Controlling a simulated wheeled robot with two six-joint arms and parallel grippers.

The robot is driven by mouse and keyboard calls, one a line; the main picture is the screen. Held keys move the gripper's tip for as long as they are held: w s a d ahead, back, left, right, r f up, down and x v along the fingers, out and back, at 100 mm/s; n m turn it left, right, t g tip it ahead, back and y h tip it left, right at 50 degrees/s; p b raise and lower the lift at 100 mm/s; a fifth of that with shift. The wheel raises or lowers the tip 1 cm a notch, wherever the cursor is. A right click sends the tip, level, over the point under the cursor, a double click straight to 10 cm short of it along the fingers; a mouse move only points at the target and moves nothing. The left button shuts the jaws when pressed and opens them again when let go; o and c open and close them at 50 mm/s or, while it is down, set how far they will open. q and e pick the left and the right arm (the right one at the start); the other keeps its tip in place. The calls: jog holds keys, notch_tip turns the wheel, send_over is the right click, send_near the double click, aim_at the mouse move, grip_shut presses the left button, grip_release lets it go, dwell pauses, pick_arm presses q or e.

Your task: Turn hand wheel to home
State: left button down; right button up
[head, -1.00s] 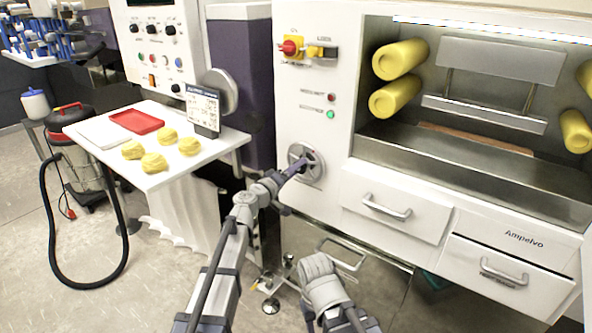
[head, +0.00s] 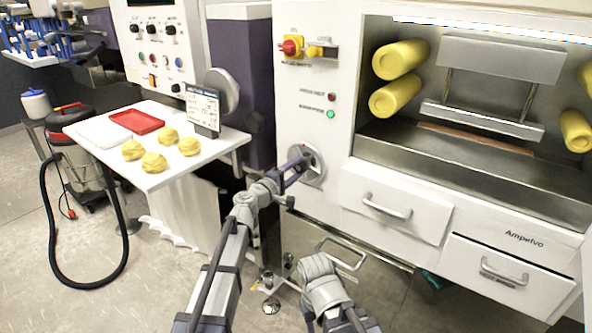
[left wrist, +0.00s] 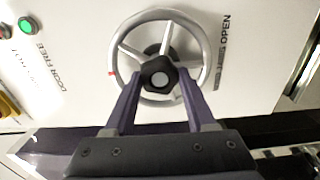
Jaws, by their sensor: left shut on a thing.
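The hand wheel (head: 318,178) is a grey spoked wheel on the white machine panel. In the left wrist view its round rim (left wrist: 206,50) shows clearly, with a black hub knob (left wrist: 158,76) in the middle. A small red mark (left wrist: 111,73) is on the rim's left side in that view. The word OPEN is printed on the panel beyond the opposite side. My left gripper (head: 302,160) is at the wheel. In the left wrist view its two purple fingers (left wrist: 159,88) are on either side of the hub knob, shut on it.
Red and green lamps (head: 331,114) and a red-yellow switch (head: 291,46) are above the wheel. A drawer (head: 395,205) is right of it. At left, a white table (head: 150,178) holds dough pieces (head: 154,162) and a red tray (head: 137,121).

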dwell(0.4)
pick_arm(q)
jog(key=shift+c, duration=1.1)
grip_release()
jog(key=shift+a, duration=0.1)
jog(key=v, duration=0.7)
jog(key=shift+s, duration=0.3)
jog(key=shift+a, duration=0.2)
